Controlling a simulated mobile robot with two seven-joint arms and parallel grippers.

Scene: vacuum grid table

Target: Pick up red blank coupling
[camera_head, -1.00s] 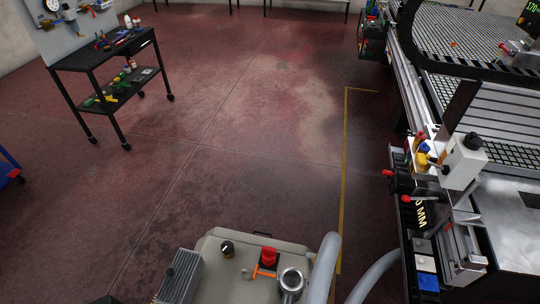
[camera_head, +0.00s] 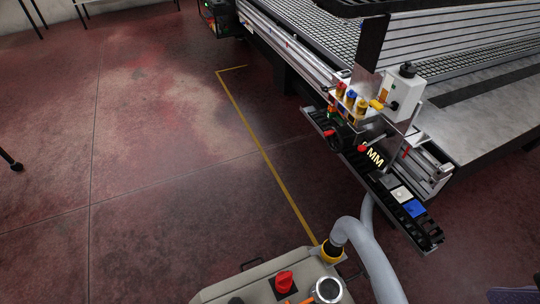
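A red knob-like piece (camera_head: 284,281) stands on the beige top of the unit at the bottom of the view. Several small coloured fittings, including a yellow and red one (camera_head: 340,91) and a blue one (camera_head: 351,98), sit on the side of the machine table. A small red piece (camera_head: 330,133) and another red piece (camera_head: 362,149) show just below them. These are too small for me to tell which red piece is the blank coupling. Neither of my grippers is in view.
The grid table (camera_head: 455,125) fills the upper right. A black rail (camera_head: 376,176) with white and blue blocks runs along its near side. A grey hose (camera_head: 372,250) rises from the beige unit (camera_head: 240,293). Red floor lies open at left, crossed by a yellow line (camera_head: 272,166).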

